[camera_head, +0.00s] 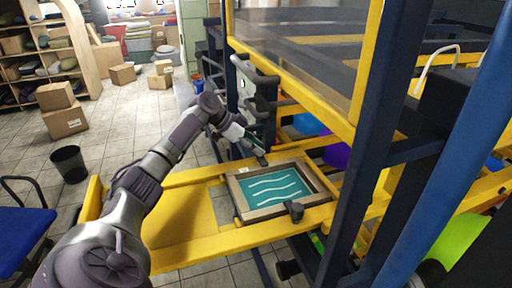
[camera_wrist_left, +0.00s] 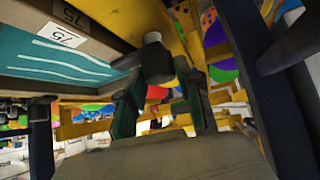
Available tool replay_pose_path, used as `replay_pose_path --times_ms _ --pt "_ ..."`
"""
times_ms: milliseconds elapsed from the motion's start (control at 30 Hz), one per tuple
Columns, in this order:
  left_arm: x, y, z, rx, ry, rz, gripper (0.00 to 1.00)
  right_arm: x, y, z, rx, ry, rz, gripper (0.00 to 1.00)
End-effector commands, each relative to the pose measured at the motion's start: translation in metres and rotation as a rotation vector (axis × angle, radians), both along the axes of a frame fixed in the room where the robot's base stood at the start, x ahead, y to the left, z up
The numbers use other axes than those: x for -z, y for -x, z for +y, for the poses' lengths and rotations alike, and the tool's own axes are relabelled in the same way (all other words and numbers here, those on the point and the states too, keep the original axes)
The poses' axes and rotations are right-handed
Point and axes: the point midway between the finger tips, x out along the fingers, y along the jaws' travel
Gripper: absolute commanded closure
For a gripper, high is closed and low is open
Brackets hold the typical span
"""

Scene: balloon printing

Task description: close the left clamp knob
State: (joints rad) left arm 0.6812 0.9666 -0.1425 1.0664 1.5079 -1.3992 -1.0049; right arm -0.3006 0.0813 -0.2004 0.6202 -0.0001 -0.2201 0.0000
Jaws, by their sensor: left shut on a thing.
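The screen frame (camera_head: 232,190) lies on the yellow machine bed, with a teal mesh and white wavy lines inside it. My left gripper (camera_head: 260,156) reaches over to the frame's far edge. In the left wrist view my left gripper (camera_wrist_left: 163,95) has its two fingers around the lower part of a dark clamp knob (camera_wrist_left: 153,58), beside the frame's rim, and is shut on it. In the head view that knob is mostly hidden by the gripper. Another dark clamp knob (camera_head: 293,210) sits at the frame's near edge, with no gripper at it. My right gripper is not in view.
Dark blue posts (camera_head: 352,150) and a yellow beam (camera_head: 290,95) of the machine stand close to the right of my left gripper. A yellow tray (camera_head: 185,225) lies left of the frame. A black bin (camera_head: 70,163) and boxes stand on the floor beyond.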

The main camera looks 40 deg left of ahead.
Motion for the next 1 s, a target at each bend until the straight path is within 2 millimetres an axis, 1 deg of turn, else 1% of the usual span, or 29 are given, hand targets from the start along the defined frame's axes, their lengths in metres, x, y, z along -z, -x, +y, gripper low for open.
replay_pose_path --times_ms 133,167,200,300,567,667,767,1000 --pt "0.000 0.000 0.000 0.000 -0.001 -0.001 1.00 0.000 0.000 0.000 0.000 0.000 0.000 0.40" --pt "0.000 0.000 0.000 0.000 -0.001 -0.001 0.62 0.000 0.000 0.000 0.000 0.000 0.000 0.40" --pt "0.000 0.000 0.000 0.000 -0.001 -0.001 0.55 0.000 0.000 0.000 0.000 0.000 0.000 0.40" --pt "0.000 0.000 0.000 -0.001 -0.001 0.000 0.40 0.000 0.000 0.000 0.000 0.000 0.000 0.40" --pt "0.000 0.000 0.000 -0.001 0.000 0.000 0.40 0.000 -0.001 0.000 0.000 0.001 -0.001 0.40" --pt "-0.003 0.002 0.003 -0.002 -0.001 0.000 0.40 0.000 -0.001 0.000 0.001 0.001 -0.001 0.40" --pt "-0.012 0.009 0.009 -0.003 -0.001 -0.001 0.40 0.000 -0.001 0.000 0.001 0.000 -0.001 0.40" --pt "-0.047 0.036 0.031 -0.003 -0.003 -0.001 0.40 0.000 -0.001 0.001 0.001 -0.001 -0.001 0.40"
